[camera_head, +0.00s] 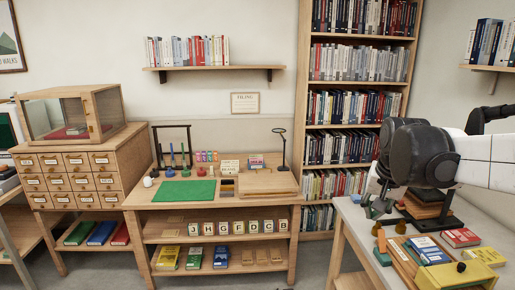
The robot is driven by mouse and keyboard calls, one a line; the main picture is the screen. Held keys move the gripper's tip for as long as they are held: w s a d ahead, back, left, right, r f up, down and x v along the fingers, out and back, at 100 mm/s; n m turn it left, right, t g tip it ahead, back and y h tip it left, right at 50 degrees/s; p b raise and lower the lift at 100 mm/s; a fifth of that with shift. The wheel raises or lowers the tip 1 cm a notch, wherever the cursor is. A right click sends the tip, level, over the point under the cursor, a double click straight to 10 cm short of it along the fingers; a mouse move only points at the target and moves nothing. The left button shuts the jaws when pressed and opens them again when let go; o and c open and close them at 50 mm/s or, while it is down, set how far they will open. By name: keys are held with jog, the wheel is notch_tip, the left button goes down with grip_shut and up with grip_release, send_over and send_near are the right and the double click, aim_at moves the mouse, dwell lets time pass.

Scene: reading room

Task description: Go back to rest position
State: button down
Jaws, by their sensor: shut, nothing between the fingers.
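My arm reaches in from the right edge, with a white link and a bulky black wrist. My gripper (374,208) hangs below the wrist over the left part of the right-hand table (347,217). It is shut and holds nothing. It is small in the view, and its upper part is partly hidden by the wrist.
Near my gripper, the table holds a dark stand with stacked books (426,207), a wooden tray (403,262), a yellow box (455,276) and a red book (461,238). A wooden workbench (270,205) with a green mat (185,192) stands left, across open floor. A tall bookcase (303,100) stands behind.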

jog(key=s+a+f+n+t+b, duration=0.1)
jog(key=s+a+f+n, duration=0.1)
jog(key=s, duration=0.8)
jog(key=s+a+f+n+t, duration=0.2)
jog(key=s+a+f, duration=0.3)
jog(key=s, duration=0.5)
jog(key=shift+s+a+n+y+b, duration=0.3)
jog(key=shift+a+n, duration=0.2)
jog(key=shift+a, duration=0.55)
